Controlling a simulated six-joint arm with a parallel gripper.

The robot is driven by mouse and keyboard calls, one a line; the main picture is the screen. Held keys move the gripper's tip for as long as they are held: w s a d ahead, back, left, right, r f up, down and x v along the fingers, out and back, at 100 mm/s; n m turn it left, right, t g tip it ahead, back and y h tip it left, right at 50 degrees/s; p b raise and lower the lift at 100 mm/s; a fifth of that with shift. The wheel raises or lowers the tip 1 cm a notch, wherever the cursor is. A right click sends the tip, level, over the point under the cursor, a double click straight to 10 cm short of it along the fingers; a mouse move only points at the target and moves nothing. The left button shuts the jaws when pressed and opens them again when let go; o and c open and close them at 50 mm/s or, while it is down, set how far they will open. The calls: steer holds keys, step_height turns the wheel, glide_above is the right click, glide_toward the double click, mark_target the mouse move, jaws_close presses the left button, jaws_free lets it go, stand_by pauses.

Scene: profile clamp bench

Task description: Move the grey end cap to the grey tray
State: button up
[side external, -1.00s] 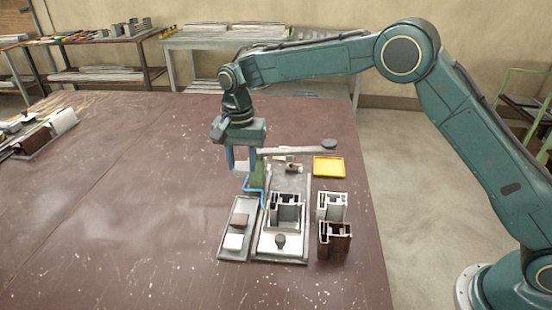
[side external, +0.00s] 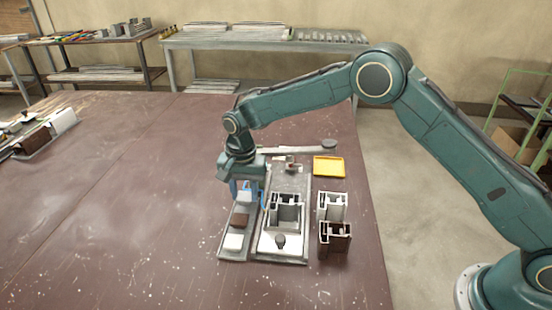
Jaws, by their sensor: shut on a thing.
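The grey tray (side external: 234,257) lies on the bench left of the clamp fixture. It holds a brown block (side external: 240,220) and a white block (side external: 234,241). My gripper (side external: 246,195) points down at the far end of this tray, behind the brown block. It is shut on a small grey piece (side external: 244,197), which looks like the grey end cap. The fingers and arm partly hide the piece, so I cannot tell whether it touches the tray floor.
The clamp fixture (side external: 268,247) with an upright grey profile (side external: 287,212) stands close right of the gripper. A white profile (side external: 332,205), a brown profile (side external: 335,238) and a yellow tray (side external: 329,166) are further right.

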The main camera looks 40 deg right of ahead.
mark_target(245, 196)
steer(key=shift+f, duration=0.65)
steer(key=shift+f, duration=0.15)
steer(key=o, duration=0.6)
steer(key=shift+r, duration=0.2)
step_height(245, 196, up, 12)
stand_by(0.6)
